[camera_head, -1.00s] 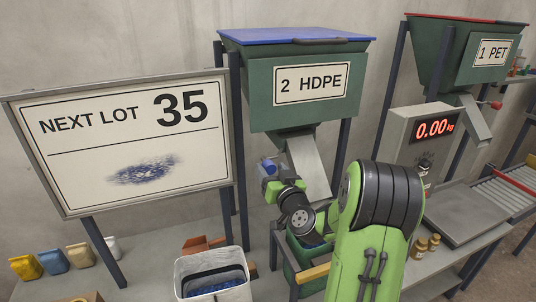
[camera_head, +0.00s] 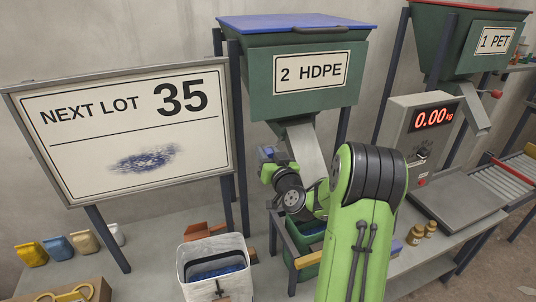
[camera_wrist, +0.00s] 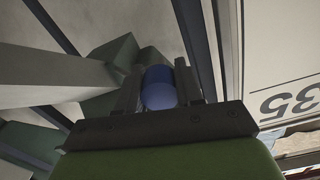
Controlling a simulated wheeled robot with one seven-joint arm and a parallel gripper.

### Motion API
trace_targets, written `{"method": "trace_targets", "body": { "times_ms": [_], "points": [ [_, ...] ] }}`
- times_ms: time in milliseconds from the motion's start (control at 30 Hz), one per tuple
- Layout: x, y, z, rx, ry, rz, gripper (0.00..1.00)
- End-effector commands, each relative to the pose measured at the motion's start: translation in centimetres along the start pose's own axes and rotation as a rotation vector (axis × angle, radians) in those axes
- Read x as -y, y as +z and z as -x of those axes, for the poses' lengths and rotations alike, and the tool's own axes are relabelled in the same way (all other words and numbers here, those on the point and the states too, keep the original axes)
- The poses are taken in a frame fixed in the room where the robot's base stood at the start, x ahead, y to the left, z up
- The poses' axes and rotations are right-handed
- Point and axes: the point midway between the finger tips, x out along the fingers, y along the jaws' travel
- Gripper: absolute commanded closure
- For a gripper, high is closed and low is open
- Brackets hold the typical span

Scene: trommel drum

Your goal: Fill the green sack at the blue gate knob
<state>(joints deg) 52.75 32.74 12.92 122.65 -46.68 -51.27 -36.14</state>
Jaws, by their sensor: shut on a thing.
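The blue gate knob (camera_wrist: 158,88) sits between the two dark fingers of my gripper (camera_wrist: 160,92) in the wrist view, and the fingers are shut on it. In the head view my gripper (camera_head: 268,157) is at the left side of the grey chute under the hopper labelled 2 HDPE (camera_head: 306,80). The knob is mostly hidden there by the gripper. The green sack (camera_head: 300,241) is in a stand below the chute, with its mouth up and some blue showing inside. My forearm hides its right part.
A board reading NEXT LOT 35 (camera_head: 125,125) stands at the left. A white bin (camera_head: 215,262) with blue contents stands left of the sack stand. A scale reading 0.00 kg (camera_head: 434,117) and its plate (camera_head: 456,198) are at the right. Small bags (camera_head: 58,248) stand at far left.

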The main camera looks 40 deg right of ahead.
Motion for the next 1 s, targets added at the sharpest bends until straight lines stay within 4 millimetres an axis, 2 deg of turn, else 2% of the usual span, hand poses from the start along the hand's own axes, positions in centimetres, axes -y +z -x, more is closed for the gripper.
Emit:
{"method": "trace_targets", "body": {
  "times_ms": [133, 300, 433, 767, 800, 933, 1000],
  "points": [
    [0.8, 0.2, 0.0, 0.003, -0.003, 0.000, 1.00],
    [4.4, 0.8, 0.0, 0.006, -0.007, -0.001, 1.00],
    [6.1, 1.1, 0.0, 0.005, -0.004, -0.001, 1.00],
    [6.3, 1.3, 0.0, 0.001, 0.000, -0.001, 1.00],
    [6.3, 1.3, 0.0, 0.000, 0.000, -0.001, 0.59],
    [6.3, 1.2, 0.0, 0.000, 0.000, -0.001, 0.39],
    [6.3, 1.2, 0.0, 0.000, 0.000, 0.000, 0.39]
  ]
}}
